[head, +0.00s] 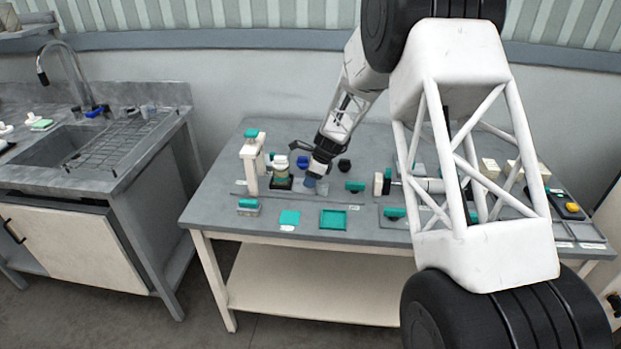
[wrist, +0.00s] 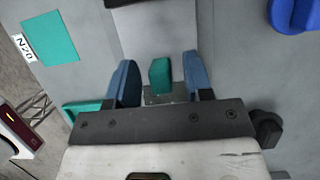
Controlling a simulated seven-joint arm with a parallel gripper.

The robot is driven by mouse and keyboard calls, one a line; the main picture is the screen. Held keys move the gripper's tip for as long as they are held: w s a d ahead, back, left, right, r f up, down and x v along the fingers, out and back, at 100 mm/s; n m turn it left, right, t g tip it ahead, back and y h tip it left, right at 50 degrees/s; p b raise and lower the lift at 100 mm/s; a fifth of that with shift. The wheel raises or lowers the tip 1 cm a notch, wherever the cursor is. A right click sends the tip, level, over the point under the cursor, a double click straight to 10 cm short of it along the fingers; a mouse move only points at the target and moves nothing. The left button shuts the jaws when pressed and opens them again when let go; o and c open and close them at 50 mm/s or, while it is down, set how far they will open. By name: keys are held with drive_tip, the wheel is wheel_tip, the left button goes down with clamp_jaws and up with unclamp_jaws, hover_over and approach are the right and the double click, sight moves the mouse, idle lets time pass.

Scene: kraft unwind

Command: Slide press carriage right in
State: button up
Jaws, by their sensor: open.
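My gripper (head: 310,183) is low over the table, its blue fingers apart. In the wrist view, a small teal block (wrist: 160,75) on a grey metal plate (wrist: 160,98) shows between the fingers (wrist: 157,80). It looks like the carriage handle. I cannot tell whether the fingers touch it. In the head view, a teal block (head: 355,186) sits right of my gripper; I cannot tell if it is the same one. The cream press post (head: 249,168) with a teal top stands at left.
A teal square (head: 289,217) and a teal tray (head: 333,229) lie near the front edge. A teal-topped block (head: 248,206) is at front left. The sink counter (head: 150,150) is farther left.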

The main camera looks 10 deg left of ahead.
drive_tip(key=v, duration=0.7)
drive_tip(key=shift+d+r, duration=0.2)
drive_tip(key=shift+r, duration=0.15)
drive_tip(key=shift+f, duration=0.1)
idle(0.8)
drive_tip(key=shift+x, duration=3.85)
drive_tip(key=shift+a, duration=0.1)
clamp_jaws()
